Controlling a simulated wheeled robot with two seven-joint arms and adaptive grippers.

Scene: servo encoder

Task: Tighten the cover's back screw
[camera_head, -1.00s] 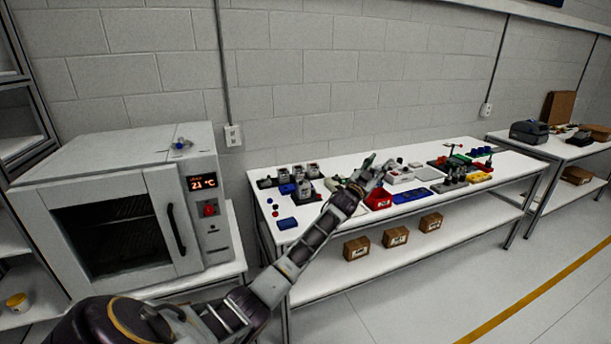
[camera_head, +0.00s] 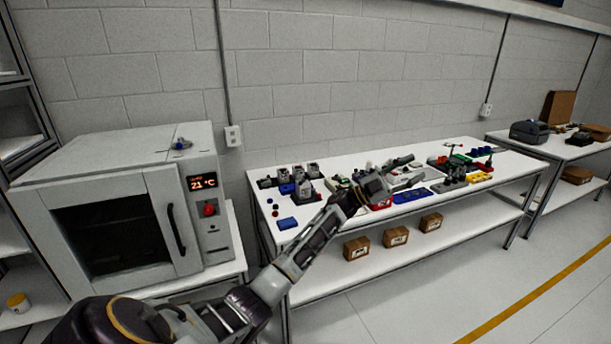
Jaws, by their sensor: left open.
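My left arm reaches in from the lower left over the white workbench (camera_head: 330,238). Its gripper (camera_head: 414,169) is open, its fingers pointing right above the middle of the bench, with nothing visible between them. It hides part of the small parts behind and below it. A grey fixture (camera_head: 454,177) stands on the bench to the right of the fingers. The cover and its back screw are too small or too hidden for me to make out. My right gripper is not in view.
A blue block (camera_head: 287,223) lies at the left, near clear tabletop. An oven (camera_head: 120,205) stands left; a printer (camera_head: 529,131) stands on the right table.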

